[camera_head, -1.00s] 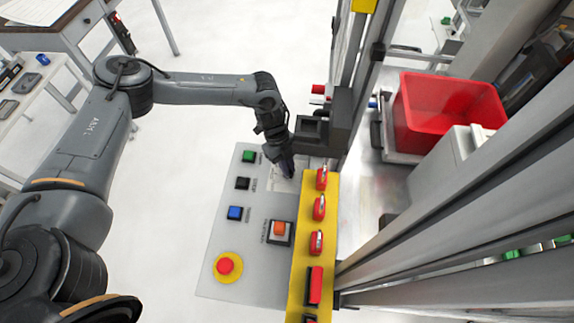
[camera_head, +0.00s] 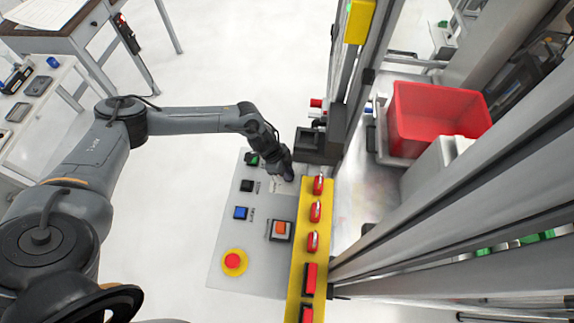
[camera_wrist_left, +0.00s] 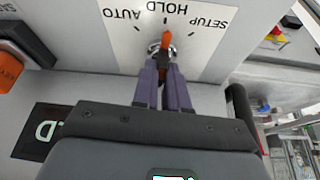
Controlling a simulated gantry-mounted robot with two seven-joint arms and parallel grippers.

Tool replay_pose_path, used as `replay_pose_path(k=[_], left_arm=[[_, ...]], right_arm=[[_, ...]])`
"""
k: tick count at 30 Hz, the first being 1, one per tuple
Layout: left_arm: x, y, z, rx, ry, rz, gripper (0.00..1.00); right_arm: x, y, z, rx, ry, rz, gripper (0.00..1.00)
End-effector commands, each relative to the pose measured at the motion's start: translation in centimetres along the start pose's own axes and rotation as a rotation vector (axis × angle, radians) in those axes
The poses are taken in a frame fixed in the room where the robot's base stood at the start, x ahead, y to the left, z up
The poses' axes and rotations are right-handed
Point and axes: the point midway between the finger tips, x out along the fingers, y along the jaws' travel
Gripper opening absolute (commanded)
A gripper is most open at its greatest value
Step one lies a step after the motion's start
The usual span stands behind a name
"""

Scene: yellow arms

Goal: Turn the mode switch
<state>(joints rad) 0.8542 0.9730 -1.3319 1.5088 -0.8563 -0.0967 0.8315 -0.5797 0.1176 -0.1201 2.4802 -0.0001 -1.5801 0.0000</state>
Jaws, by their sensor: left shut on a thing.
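The mode switch is a small orange knob (camera_wrist_left: 165,42) on a round metal base, seen in the left wrist view. It sits on a white label plate (camera_wrist_left: 205,50) marked AUTO, HOLD and SETUP, upside down in this view. The knob's top lies close to the tick under HOLD. My left gripper (camera_wrist_left: 164,72) has its two purple-grey fingers shut on the knob. In the head view my left gripper (camera_head: 288,174) reaches down onto the top part of the grey control panel (camera_head: 225,265) and hides the switch. My right gripper is not in view.
The panel also carries a green button (camera_head: 252,159), a black one (camera_head: 247,185), a blue one (camera_head: 240,213), an orange one (camera_head: 281,228) and a red emergency stop (camera_head: 233,260). A yellow strip (camera_head: 298,258) with red switches borders it. A red bin (camera_head: 435,115) stands right.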

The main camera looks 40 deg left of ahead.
Motion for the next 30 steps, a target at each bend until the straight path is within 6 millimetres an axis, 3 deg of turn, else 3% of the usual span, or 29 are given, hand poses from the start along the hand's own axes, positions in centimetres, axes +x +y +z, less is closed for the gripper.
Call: replay_pose_path(k=[3,15,30], left_arm=[[-0.3,0.4,0.2,-0.108,-0.008,-0.039,0.0],[0.0,0.6,0.3,-0.458,-0.009,-0.186,0.0],[0.5,0.6,0.4,-0.777,-0.01,-0.323,0.0]], right_arm=[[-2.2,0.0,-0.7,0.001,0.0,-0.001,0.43],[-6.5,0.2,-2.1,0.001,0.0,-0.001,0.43],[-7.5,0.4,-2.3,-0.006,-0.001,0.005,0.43]])
